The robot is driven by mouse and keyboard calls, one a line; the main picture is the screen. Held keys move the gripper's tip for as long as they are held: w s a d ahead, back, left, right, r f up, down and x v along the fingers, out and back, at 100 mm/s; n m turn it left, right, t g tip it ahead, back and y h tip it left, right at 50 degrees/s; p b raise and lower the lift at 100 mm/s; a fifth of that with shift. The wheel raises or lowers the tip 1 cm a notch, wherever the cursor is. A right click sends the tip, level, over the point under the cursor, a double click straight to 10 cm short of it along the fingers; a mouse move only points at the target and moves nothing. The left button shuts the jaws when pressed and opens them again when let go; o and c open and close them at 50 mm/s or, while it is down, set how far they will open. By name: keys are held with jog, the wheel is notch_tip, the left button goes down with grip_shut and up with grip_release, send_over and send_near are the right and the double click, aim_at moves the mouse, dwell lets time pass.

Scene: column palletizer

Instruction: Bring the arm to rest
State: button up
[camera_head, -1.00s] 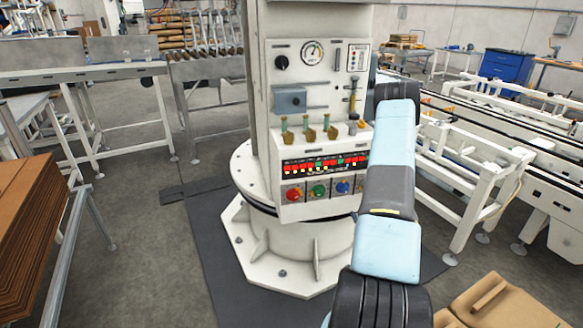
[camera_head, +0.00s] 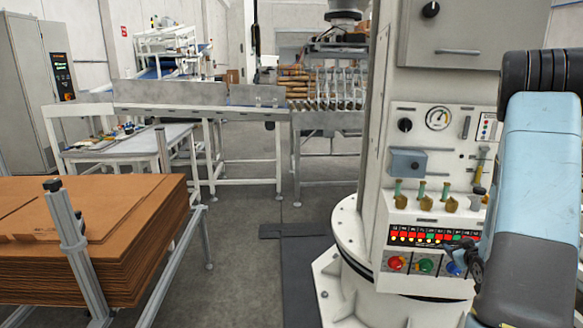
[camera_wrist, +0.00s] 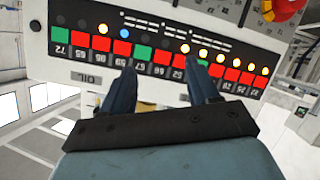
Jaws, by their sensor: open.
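My arm (camera_head: 535,170) stands at the right edge of the head view, in front of the column's control panel (camera_head: 433,190). My gripper (camera_wrist: 162,88) shows in the wrist view with its two dark fingers apart and nothing between them. The fingers point at the panel's strip of numbered red and green keys (camera_wrist: 155,62) with small lamps above it. I cannot tell whether the fingertips touch the strip. In the head view a small dark part of the gripper (camera_head: 474,262) shows near the blue button, partly hidden by the arm.
A stack of flat cardboard (camera_head: 100,225) lies on a metal-framed rack at the left. A white table (camera_head: 130,150) and a roller conveyor (camera_head: 325,120) stand behind. The column's round white base (camera_head: 350,225) stands on the floor.

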jog(key=s+a+r+m+g, duration=0.1)
jog(key=s+a+r+g, duration=0.15)
jog(key=a+r, duration=0.55)
jog(key=s+a+r+m+g, duration=0.1)
jog(key=s+a+r, duration=0.2)
jog(key=a+r, duration=0.55)
jog(key=s+a+r+g+y, duration=0.1)
jog(key=s+a+r, duration=0.2)
jog(key=s, duration=0.5)
jog(key=s+a+r+g+y, duration=0.1)
jog(key=s+a+r, duration=0.3)
jog(key=s, duration=0.4)
jog(key=s+a+r+g+y, duration=0.1)
jog(key=s+a+r+g, duration=0.1)
jog(key=s+a+r, duration=0.2)
jog(key=s+a, duration=0.2)
jog(key=s, duration=0.2)
jog(key=shift+m, duration=0.3)
jog(key=shift+g, duration=0.25)
